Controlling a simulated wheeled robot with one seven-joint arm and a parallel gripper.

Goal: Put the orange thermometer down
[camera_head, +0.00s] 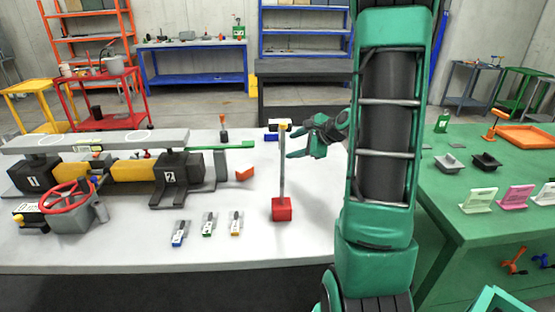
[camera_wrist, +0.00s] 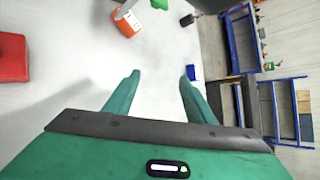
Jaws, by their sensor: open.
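An orange piece (camera_head: 245,174) lies on the white table beside the grey jack's leg. In the wrist view an orange body with a pale label (camera_wrist: 127,24) shows at the top, beyond my fingertips; it seems to be the thermometer, but its shape is partly cut off. My gripper (camera_head: 292,141) points left above the table, behind the red-based stand. In the wrist view my gripper (camera_wrist: 161,76) has its two fingers apart with nothing between them. It does not touch the orange piece.
A thin post on a red base (camera_head: 281,209) stands just in front of my gripper. A long jack (camera_head: 178,180) and a red handwheel (camera_head: 68,196) fill the left. Several small gauges (camera_head: 208,224) lie in front. A blue block (camera_wrist: 193,72) lies behind. The table's right part is clear.

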